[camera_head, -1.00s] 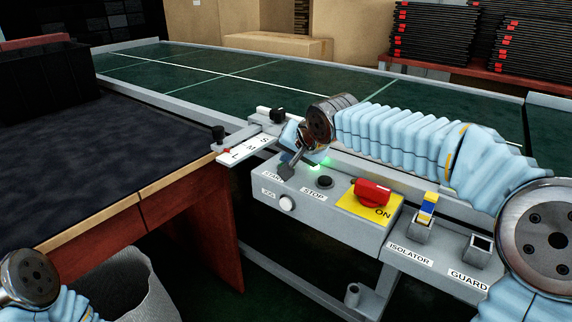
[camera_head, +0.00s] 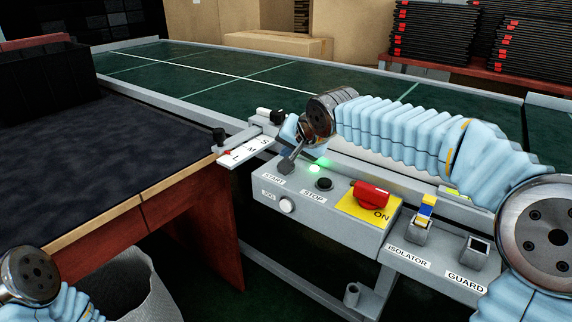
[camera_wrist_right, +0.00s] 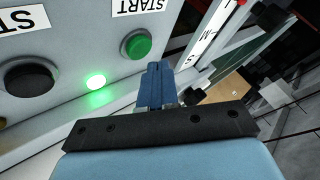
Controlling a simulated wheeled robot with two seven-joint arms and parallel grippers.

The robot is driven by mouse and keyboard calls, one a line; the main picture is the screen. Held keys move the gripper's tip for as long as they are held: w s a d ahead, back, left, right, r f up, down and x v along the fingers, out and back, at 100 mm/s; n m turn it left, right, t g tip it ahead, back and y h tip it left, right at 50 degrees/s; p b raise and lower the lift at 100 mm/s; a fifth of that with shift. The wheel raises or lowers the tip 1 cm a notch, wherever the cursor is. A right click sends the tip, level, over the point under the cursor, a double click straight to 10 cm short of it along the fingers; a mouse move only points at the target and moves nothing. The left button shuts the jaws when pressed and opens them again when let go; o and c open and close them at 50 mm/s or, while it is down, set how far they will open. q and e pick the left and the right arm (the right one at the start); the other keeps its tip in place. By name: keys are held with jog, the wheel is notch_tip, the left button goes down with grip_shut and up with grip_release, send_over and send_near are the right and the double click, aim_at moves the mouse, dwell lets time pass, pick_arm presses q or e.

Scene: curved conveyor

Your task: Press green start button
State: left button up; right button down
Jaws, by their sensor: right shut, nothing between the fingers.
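The grey control box (camera_head: 330,225) carries the START label (camera_head: 273,178), the STOP button (camera_head: 324,184) and a red knob on a yellow plate. The green start button (camera_wrist_right: 137,44) shows in the right wrist view; in the head view my gripper hides it. A small green lamp (camera_head: 314,169) glows beside it and also in the wrist view (camera_wrist_right: 95,82). My right gripper (camera_head: 287,165) is shut and empty, its tip just above the START label. In the wrist view its blue fingers (camera_wrist_right: 156,85) end below and right of the green button, with a visible gap. My left gripper is out of view.
A small slide with S, M, L marks (camera_head: 245,152) stands left of the box. The green conveyor (camera_head: 200,75) runs behind. A dark-topped table (camera_head: 80,160) is at left. The isolator (camera_head: 420,228) and guard fittings (camera_head: 473,253) are at right.

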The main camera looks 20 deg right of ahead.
jog(key=shift+r+p, duration=1.6)
jog(key=shift+r, duration=0.8)
jog(key=shift+f, duration=0.1)
